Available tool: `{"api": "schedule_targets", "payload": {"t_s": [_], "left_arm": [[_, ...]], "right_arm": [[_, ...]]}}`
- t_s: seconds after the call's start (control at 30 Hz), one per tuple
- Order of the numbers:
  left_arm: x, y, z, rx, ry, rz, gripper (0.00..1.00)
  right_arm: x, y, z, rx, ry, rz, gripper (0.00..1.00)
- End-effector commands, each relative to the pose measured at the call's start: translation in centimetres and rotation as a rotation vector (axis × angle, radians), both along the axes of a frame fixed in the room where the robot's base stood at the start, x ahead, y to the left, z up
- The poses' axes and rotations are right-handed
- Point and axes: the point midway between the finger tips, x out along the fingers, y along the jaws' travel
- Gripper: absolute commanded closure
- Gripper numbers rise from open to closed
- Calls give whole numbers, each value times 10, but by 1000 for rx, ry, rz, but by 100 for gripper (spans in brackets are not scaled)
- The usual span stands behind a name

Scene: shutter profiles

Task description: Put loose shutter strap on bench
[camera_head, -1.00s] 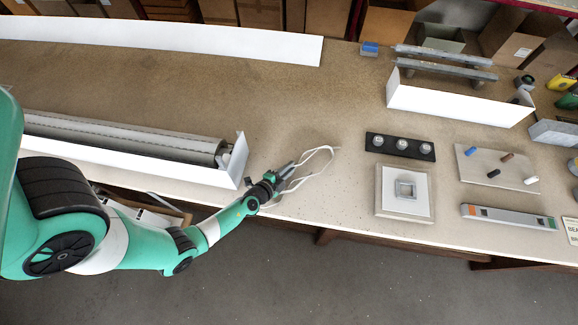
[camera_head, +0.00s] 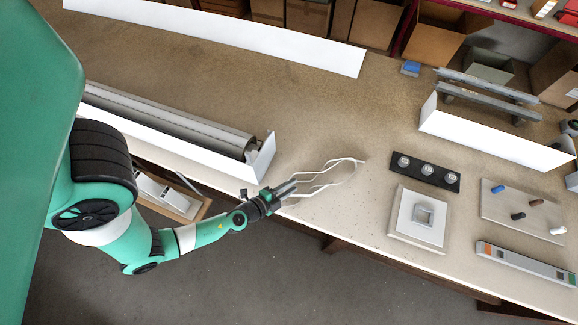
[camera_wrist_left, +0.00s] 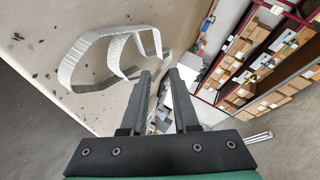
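The loose shutter strap (camera_head: 345,179) is a thin pale band in open loops at the bench (camera_head: 330,118) front, right of the long white shutter box. My left gripper (camera_head: 294,187) is at the strap's near-left end in the head view. In the left wrist view the strap (camera_wrist_left: 90,62) curls to the left of the fingers, and its nearest part lies close to the left fingertip. The two fingers (camera_wrist_left: 161,76) stand apart with a clear gap and no strap visible between them. Whether a finger touches the strap I cannot tell. My right gripper is not in view.
The long shutter box (camera_head: 262,158) stands left of the gripper. A square switch plate (camera_head: 418,245), a black strip with knobs (camera_head: 426,171) and a board with coloured pegs (camera_head: 500,220) lie to the right. The bench middle behind the strap is clear.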

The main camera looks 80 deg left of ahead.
Motion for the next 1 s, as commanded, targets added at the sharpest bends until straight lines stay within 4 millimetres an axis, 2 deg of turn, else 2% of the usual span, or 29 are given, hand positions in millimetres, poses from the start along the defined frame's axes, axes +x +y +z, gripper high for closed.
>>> {"api": "schedule_targets", "payload": {"t_s": [0.43,0.5,0.57,0.67,0.77,0.8,0.87,0.9,0.97,1.0], "left_arm": [[-5,-3,3,1,0,1,72],[-1,-1,6,2,-13,3,72],[12,4,18,2,-50,13,72],[56,19,65,-3,-191,53,72],[118,36,149,-46,-422,106,72],[143,40,191,-82,-530,124,72],[174,42,257,-157,-686,140,72],[191,38,302,-218,-786,136,72],[212,28,369,-330,-923,110,72],[221,17,415,-410,-1007,74,72]], "right_arm": [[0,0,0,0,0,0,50],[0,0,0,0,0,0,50],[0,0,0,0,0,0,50],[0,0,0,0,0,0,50],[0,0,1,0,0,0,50],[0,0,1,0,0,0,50],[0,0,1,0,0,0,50],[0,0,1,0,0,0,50],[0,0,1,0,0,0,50],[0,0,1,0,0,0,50]]}}
